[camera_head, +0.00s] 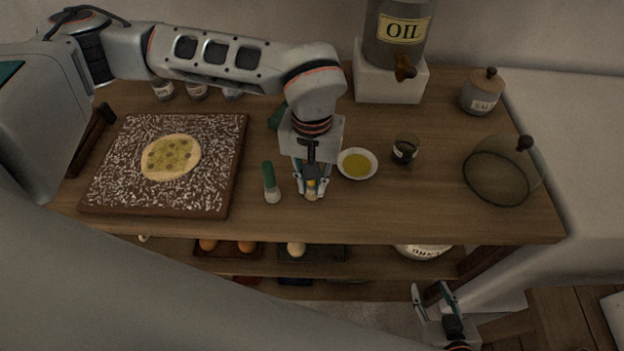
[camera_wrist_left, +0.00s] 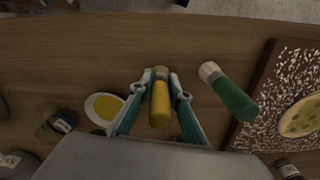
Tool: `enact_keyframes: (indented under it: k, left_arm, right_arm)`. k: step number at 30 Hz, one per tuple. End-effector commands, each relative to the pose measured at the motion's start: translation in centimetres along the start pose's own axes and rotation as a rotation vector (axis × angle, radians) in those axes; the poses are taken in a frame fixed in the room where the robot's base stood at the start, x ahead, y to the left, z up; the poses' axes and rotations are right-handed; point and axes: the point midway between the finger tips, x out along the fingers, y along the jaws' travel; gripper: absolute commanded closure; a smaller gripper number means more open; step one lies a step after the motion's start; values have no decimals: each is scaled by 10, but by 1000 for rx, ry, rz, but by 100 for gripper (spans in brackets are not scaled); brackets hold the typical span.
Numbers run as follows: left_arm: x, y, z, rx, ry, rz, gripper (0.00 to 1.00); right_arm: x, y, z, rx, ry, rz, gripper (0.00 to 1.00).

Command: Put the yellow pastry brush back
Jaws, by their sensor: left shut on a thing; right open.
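The yellow pastry brush (camera_wrist_left: 160,105) is between the fingers of my left gripper (camera_wrist_left: 160,82), which is shut on it. In the head view the yellow brush (camera_head: 311,186) shows only as a small patch between the fingertips of my left gripper (camera_head: 312,192), just above or at the wooden counter; I cannot tell whether it touches. A green-handled brush (camera_head: 270,182) with a pale end is just left of it, apart from the gripper; it also shows in the left wrist view (camera_wrist_left: 230,92). My right gripper (camera_head: 436,294) is open and empty, low in front of the counter.
A small bowl of yellow oil (camera_head: 357,163) stands close right of my left gripper. Beyond are a dark jar (camera_head: 405,150), a glass dome (camera_head: 497,170), a salt jar (camera_head: 480,93) and an oil dispenser (camera_head: 397,40). A floured board (camera_head: 215,190) with dough lies left. The counter's front right is clear.

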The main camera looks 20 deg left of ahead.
Motion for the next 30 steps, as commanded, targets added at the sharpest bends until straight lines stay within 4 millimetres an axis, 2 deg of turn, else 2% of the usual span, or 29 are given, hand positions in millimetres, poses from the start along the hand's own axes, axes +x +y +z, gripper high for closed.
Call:
enact_keyframes:
  k: [8, 9, 11, 23, 26, 30]
  left_arm:
    - [3, 0, 0, 0, 1, 0, 100]
    - [3, 0, 0, 0, 1, 0, 80]
    - [2, 0, 0, 0, 1, 0, 66]
    - [-1, 0, 0, 0, 1, 0, 66]
    - [-10, 0, -2, 1, 4, 1, 66]
    - [-35, 0, -2, -1, 7, 0, 66]
  right_arm:
    - [2, 0, 4, 0, -3, 0, 59]
    - [2, 0, 4, 0, -3, 0, 59]
    - [1, 0, 4, 0, -3, 0, 59]
    - [0, 1, -1, 0, 2, 1, 59]
    - [0, 1, -2, -1, 4, 1, 59]
    - [0, 0, -1, 0, 5, 1, 59]
